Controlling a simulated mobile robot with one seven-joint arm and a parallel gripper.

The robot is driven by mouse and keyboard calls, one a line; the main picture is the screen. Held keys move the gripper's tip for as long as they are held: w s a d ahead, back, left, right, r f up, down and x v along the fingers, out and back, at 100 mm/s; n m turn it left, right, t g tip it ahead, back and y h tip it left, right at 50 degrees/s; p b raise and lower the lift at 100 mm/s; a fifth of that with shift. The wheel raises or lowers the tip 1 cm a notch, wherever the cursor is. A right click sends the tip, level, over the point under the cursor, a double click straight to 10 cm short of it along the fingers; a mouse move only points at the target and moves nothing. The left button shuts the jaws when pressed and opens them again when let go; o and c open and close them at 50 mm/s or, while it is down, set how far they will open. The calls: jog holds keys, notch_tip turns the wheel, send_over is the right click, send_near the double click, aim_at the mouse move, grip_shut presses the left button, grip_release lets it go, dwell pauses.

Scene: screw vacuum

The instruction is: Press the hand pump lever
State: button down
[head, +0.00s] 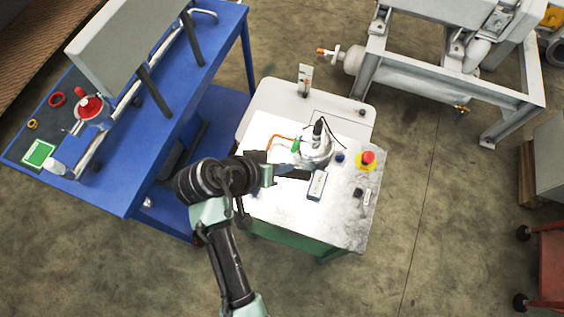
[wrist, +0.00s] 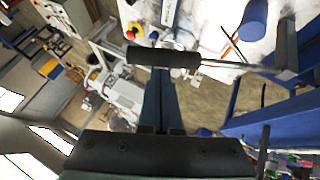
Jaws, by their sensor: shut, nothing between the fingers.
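The hand pump lever shows in the wrist view as a black cylindrical grip (wrist: 163,57) on a thin metal rod (wrist: 230,65) that runs to the right to a grey bracket. In the head view the dark grip (head: 293,174) lies over the white tabletop, beside the silver pump body (head: 315,150). My gripper (head: 270,173) comes in from the left and is shut and empty. In the wrist view its closed fingers (wrist: 162,85) point at the grip and their tips meet it in the picture. I cannot tell whether they touch it.
A white-topped table (head: 262,205) carries a red emergency button (head: 368,157) on a yellow base and a small blue-and-white device (head: 317,186). A blue workbench (head: 130,190) stands left. A grey machine frame (head: 375,55) stands at the upper right. The floor at the lower right is mostly clear.

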dwell(0.3)
jog(key=shift+s+d+f+y, duration=0.15)
jog(key=shift+d+f+y, duration=0.25)
jog(key=shift+f, duration=0.3)
notch_tip(320, 180, down, 9)
jog(key=s+d+m+t+y+b, duration=0.1)
jog(key=d+y+b, duration=0.2)
jog(key=b, duration=0.1)
jog(key=shift+s+m+y, duration=0.15)
jog(key=shift+m+y, duration=0.15)
jog(key=shift+f, duration=0.15)
jog(key=s+r+p, duration=0.1)
jog(key=s+r, duration=0.1)
jog(key=r, duration=0.4)
jog(key=s+r+p, duration=0.2)
jog(key=r, duration=0.5)
jog(key=shift+s+a, duration=0.2)
jog(key=shift+s, duration=0.05)
